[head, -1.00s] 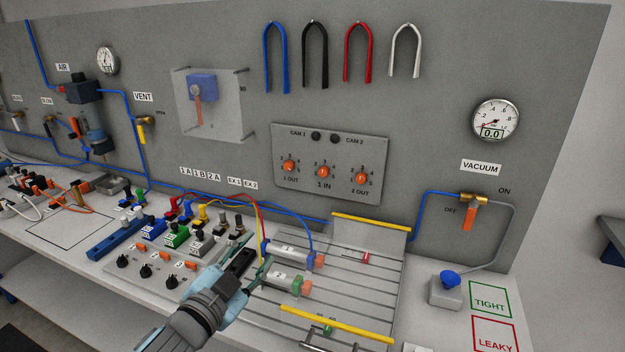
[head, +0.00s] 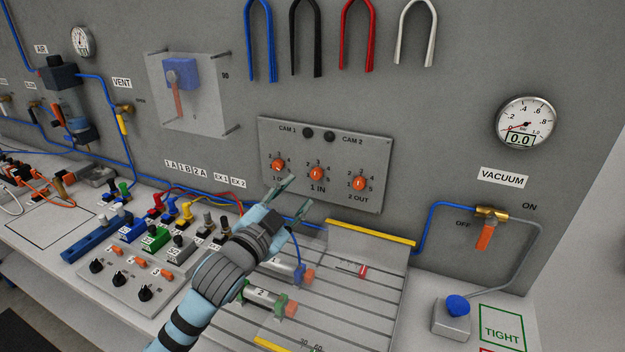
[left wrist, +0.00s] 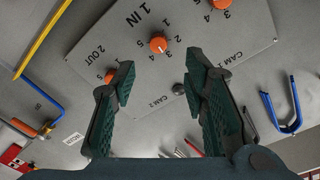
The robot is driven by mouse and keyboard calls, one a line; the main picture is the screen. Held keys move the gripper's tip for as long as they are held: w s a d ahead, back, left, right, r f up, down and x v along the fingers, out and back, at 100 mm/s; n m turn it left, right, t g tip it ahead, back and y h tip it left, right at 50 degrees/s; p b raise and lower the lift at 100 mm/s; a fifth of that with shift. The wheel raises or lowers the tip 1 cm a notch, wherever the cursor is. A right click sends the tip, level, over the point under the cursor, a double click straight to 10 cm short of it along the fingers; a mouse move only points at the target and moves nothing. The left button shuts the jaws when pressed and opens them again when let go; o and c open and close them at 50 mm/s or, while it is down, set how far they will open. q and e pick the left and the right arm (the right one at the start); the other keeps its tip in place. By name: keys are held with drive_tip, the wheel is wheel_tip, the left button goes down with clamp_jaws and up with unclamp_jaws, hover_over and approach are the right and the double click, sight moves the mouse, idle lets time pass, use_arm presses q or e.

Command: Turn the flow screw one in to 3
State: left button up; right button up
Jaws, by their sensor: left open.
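The 1 IN flow screw (head: 317,174) is the middle one of three orange screws on a grey wall panel (head: 350,199). It also shows in the left wrist view (left wrist: 158,43), inside a ring of printed numbers. I cannot tell which number it points to. My left gripper (head: 292,203) is open and empty, in front of the panel's lower edge in the head view. In the left wrist view its fingers (left wrist: 160,85) stand apart, with the 1 IN screw just above the gap between their tips. They appear clear of it. My right gripper is not in view.
The 1 OUT screw (head: 278,165) and 2 OUT screw (head: 359,183) sit on either side. Two dark CAM buttons (head: 308,133) are above. Below are a slotted plate (head: 350,300) with cylinders and blue tubing.

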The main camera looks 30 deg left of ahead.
sight(314, 176)
use_arm(q)
drive_tip(key=w, duration=0.8)
drive_tip(key=shift+f, duration=0.3)
drive_tip(key=shift+w+r, duration=0.1)
drive_tip(key=shift+w, duration=0.05)
drive_tip(key=shift+s+r, duration=0.1)
drive_tip(key=shift+s, duration=0.1)
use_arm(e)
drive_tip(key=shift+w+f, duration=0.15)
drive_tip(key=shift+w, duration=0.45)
use_arm(q)
drive_tip(key=shift+c, duration=0.7)
clamp_jaws()
drive_tip(key=shift+r+n+p, duration=0.1)
drive_tip(key=shift+n+p, duration=0.3)
drive_tip(key=shift+p, duration=0.4)
drive_tip(key=shift+o, duration=0.7)
unclamp_jaws()
drive_tip(key=shift+w, duration=0.1)
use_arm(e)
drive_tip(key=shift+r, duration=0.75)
